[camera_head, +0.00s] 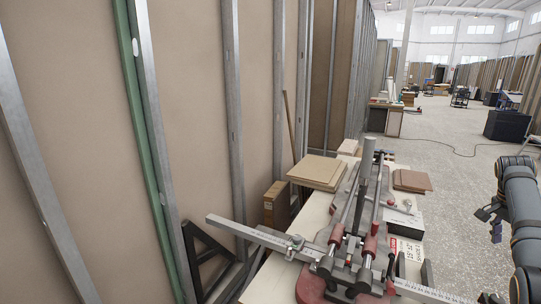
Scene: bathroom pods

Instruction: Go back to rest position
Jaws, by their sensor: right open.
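My right arm comes in at the right edge, dark with orange rings. My right gripper (494,226) is open and empty. It hangs over the speckled floor, to the right of the workbench (312,212), and in the picture it is apart from the things on the bench. My left gripper is not in view.
A red and grey cutting tool with rails (369,222) and a long metal ruler bar (255,232) stand on the bench. Wood boards (318,170) lie behind. A stud wall with a green post (137,120) runs along the left. The floor aisle (450,150) is mostly open.

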